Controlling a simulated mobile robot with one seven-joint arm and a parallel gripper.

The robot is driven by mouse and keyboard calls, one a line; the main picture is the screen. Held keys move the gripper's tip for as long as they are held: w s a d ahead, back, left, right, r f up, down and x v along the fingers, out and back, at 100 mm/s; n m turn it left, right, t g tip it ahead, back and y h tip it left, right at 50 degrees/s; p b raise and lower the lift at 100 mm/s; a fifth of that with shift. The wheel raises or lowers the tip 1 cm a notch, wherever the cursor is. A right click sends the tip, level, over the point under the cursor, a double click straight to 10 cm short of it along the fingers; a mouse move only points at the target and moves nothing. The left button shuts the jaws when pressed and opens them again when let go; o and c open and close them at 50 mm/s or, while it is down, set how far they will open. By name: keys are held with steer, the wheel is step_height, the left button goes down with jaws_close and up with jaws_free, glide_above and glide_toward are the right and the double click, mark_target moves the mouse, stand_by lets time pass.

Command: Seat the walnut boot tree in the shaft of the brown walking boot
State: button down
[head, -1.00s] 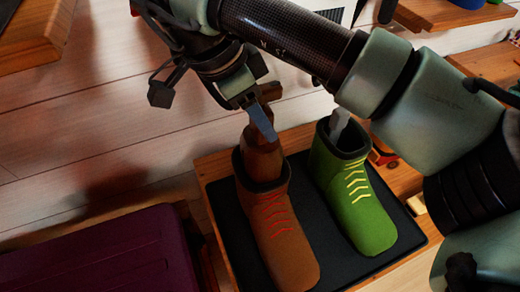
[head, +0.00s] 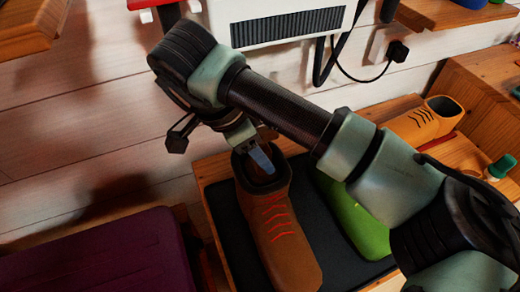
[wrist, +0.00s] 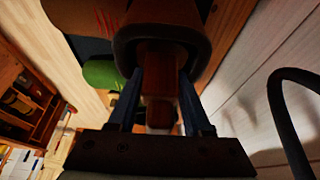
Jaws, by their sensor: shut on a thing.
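The brown walking boot (head: 272,222) stands upright on a black mat (head: 238,258), its dark-rimmed shaft open at the top. My gripper (head: 258,155) is at the mouth of that shaft, one blue-grey finger showing against the dark opening. In the wrist view my gripper (wrist: 161,78) is shut on the walnut boot tree (wrist: 160,84). The tree's lower part runs into the boot's collar, which also shows in the wrist view (wrist: 128,38). How deep the tree sits is hidden by the collar and my fingers.
A green boot (head: 352,215) stands right of the brown boot, partly behind my arm. An orange boot (head: 424,122) lies farther back right. A purple padded piece (head: 95,255) is at the lower left. A white wall heater (head: 285,22) is behind.

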steer(key=shift+c, duration=1.6)
jaws_free()
steer(key=shift+r+p, duration=0.3)
steer(key=p+v, duration=0.2)
steer(key=v, duration=0.9)
steer(key=shift+a+r, duration=0.25)
steer(key=shift+s, duration=0.1)
